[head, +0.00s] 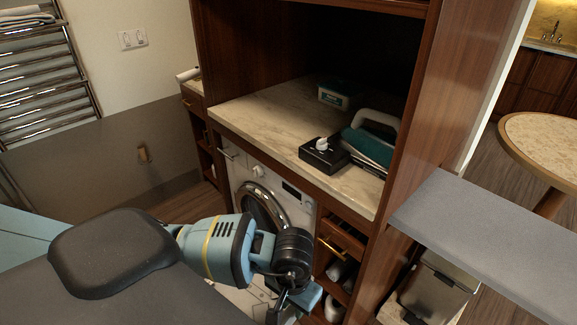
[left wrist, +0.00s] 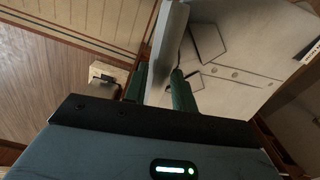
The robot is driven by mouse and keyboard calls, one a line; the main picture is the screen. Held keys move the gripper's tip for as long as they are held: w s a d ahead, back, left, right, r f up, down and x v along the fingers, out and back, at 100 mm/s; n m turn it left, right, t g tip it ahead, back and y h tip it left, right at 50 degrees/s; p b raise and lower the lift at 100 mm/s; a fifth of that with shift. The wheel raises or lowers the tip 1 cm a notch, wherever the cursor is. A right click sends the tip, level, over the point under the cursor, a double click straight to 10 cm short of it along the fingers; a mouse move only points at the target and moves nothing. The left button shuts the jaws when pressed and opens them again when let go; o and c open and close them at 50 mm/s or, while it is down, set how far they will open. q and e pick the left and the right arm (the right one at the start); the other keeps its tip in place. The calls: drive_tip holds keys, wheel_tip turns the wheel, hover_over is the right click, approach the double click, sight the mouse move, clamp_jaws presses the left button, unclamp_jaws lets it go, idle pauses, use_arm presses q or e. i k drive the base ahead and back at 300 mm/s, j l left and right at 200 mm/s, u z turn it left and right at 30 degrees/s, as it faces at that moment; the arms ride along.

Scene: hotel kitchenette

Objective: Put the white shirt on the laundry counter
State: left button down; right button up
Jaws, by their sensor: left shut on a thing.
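My left gripper (head: 290,298) is low in front of the washing machine, below the counter's front edge. In the left wrist view its green fingers (left wrist: 162,85) are shut on a pale fold of the white shirt (left wrist: 238,72). The shirt shows a pocket outline and a row of buttons there. In the head view a pale part of the shirt (head: 252,299) shows beside the gripper, and my arm hides much of it. The laundry counter (head: 258,108) is a light stone top in a wooden alcove, above the gripper. My right gripper is not in view.
On the counter, a black box (head: 323,155), a teal iron (head: 367,146) and a teal tub (head: 336,95) stand at the back and right. The left and front are bare. A washing machine (head: 291,190) is below. A wooden post (head: 435,105) bounds the right side.

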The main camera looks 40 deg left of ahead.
sight(269, 109)
drive_tip(key=j, duration=0.4)
drive_tip(key=i+j+z, duration=0.1)
drive_tip(key=j, duration=0.3)
drive_tip(key=i+j, duration=0.15)
drive_tip(key=j, duration=0.15)
drive_tip(key=i+j, duration=0.15)
drive_tip(key=j, duration=0.15)
drive_tip(key=l+z, duration=0.05)
